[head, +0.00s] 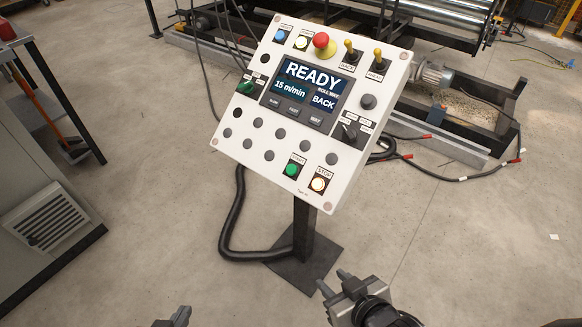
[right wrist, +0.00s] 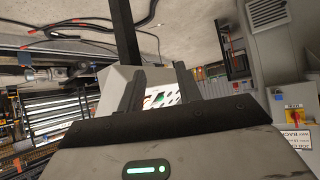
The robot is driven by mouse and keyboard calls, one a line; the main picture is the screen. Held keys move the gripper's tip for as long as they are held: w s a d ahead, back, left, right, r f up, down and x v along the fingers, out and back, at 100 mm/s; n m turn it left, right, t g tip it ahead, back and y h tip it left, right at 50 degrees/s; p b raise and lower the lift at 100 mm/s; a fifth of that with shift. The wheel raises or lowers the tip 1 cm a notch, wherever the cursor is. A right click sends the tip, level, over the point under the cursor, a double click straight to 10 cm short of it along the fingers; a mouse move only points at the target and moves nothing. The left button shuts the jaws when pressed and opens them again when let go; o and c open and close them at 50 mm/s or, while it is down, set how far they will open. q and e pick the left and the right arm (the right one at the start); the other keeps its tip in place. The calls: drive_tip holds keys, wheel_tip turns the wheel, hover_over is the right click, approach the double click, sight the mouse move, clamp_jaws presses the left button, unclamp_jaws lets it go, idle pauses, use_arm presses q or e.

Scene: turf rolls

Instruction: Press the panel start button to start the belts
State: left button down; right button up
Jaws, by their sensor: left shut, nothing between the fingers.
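The white control panel (head: 262,150) stands tilted on a dark post, and its screen (head: 307,88) reads READY, 15 m/min and BACK. The green start button (head: 291,170) is near the panel's lower edge, left of the lit stop button (head: 318,184). My right gripper (head: 334,283) is below and right of the panel, apart from it. Its two fingers stand apart and empty in the right wrist view (right wrist: 160,90), with part of the panel showing between them. My left gripper (head: 182,314) is shut and empty at the bottom edge, well below the panel.
A red emergency stop (head: 324,42) and two yellow-tipped toggles (head: 377,58) are at the panel's top. A black conduit (head: 236,225) loops beside the post (head: 305,235). A roller machine (head: 450,25) stands behind. A grey cabinet (head: 40,185) is at left. The floor at right is mostly clear.

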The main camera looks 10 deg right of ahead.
clamp_jaws()
idle(1.8)
